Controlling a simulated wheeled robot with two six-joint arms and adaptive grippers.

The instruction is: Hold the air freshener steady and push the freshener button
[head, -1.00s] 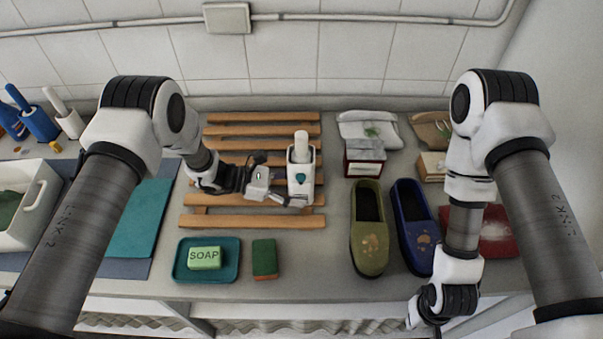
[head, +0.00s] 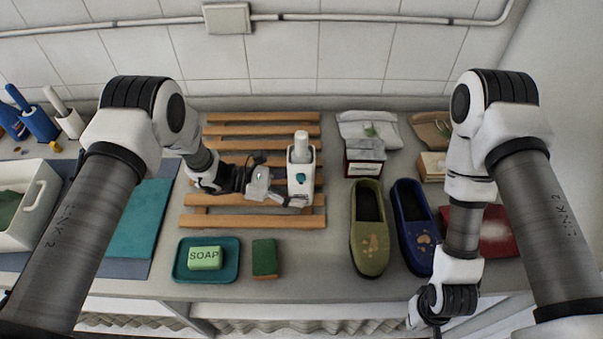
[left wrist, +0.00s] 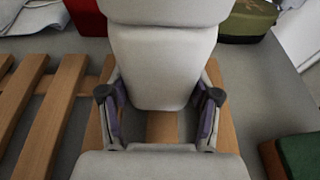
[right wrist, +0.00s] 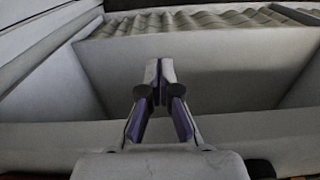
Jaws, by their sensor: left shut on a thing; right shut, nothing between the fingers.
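The white air freshener (head: 301,168) stands upright on the wooden slatted rack (head: 250,222), with a teal mark on its front and a white cylinder on top. My left gripper (head: 294,199) is shut on its lower body from the left. In the left wrist view the freshener's pale body (left wrist: 160,70) sits between the two fingers (left wrist: 160,118). I cannot make out the button for certain. My right gripper (right wrist: 162,85) is shut and empty, low at the counter's front edge, far from the freshener; its fingertips are cut off in the head view.
A soap dish (head: 180,272) with soap and a sponge (head: 264,258) lie in front of the rack. Green (head: 369,240) and blue (head: 414,230) shoes and a small box (head: 364,164) stand to the right. Bare counter lies between sponge and green shoe.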

